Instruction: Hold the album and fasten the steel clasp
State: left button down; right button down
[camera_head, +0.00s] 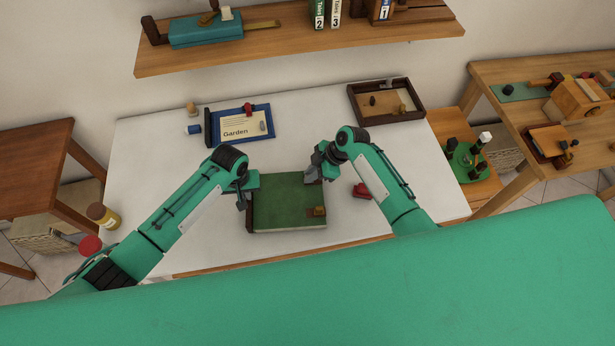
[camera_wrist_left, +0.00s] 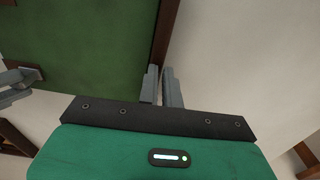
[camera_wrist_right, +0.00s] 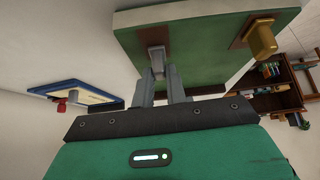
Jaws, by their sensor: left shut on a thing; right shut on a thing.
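The green album (camera_head: 288,200) lies closed on the white table, its dark brown spine at the left. My left gripper (camera_head: 246,200) is shut on the album at its spine edge; the left wrist view shows the fingers (camera_wrist_left: 162,85) at the brown spine strip. My right gripper (camera_head: 316,174) is at the album's far right corner. In the right wrist view, its fingers (camera_wrist_right: 163,85) are shut on the grey steel clasp (camera_wrist_right: 157,58), over a brown patch on the album edge. Whether the clasp is fastened cannot be told. A brass clasp (camera_head: 319,211) sits at the near right corner.
A red object (camera_head: 362,190) lies right of the album, near my right arm. A blue-framed "Garden" card (camera_head: 240,126) and a brown tray (camera_head: 352,98) are at the back. A yellow jar (camera_head: 104,216) stands at the left edge. A shelf (camera_head: 300,46) hangs above.

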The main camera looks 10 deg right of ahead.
jog(key=shift+s+f, duration=0.3)
jog(key=shift+f, duration=0.1)
jog(key=shift+s+d, duration=0.1)
jog(key=shift+d, duration=1.1)
jog(key=c, duration=1.3)
grip_release()
jog(key=shift+r, duration=0.1)
jog(key=shift+c, duration=0.2)
jog(key=shift+d+r, duration=0.35)
jog(key=shift+r, duration=0.1)
jog(key=v, duration=1.1)
jog(key=shift+s+r, duration=0.3)
jog(key=shift+s, duration=0.1)
